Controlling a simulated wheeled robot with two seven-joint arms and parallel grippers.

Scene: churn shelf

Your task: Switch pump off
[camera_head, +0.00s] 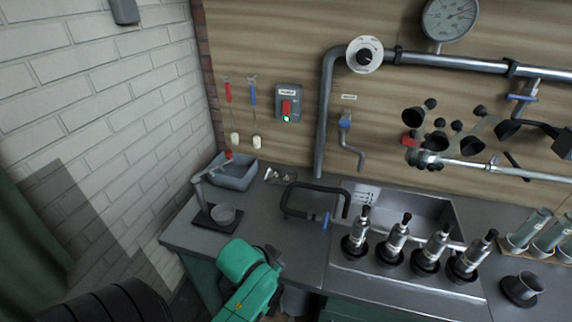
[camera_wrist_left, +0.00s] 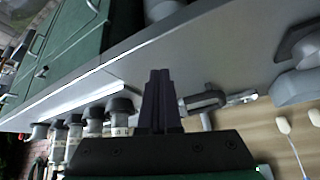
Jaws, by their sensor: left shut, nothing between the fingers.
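The pump switch (camera_head: 288,103) is a grey box on the wooden wall with a label plate, a red rocker and a lit green lamp below it. Nothing covers it in the head view. My left gripper (camera_wrist_left: 160,100) is shut and empty in the wrist view, its dark fingers pressed together over the counter area. In the head view its green arm comes up from the bottom, below and left of the switch and well apart from it; the fingers are not clear there. I cannot make out the switch in the wrist view. My right gripper is out of view.
A red and a blue brush (camera_head: 254,105) hang left of the switch. A grey pipe (camera_head: 326,110) rises to its right. The wall before the switch is clear.

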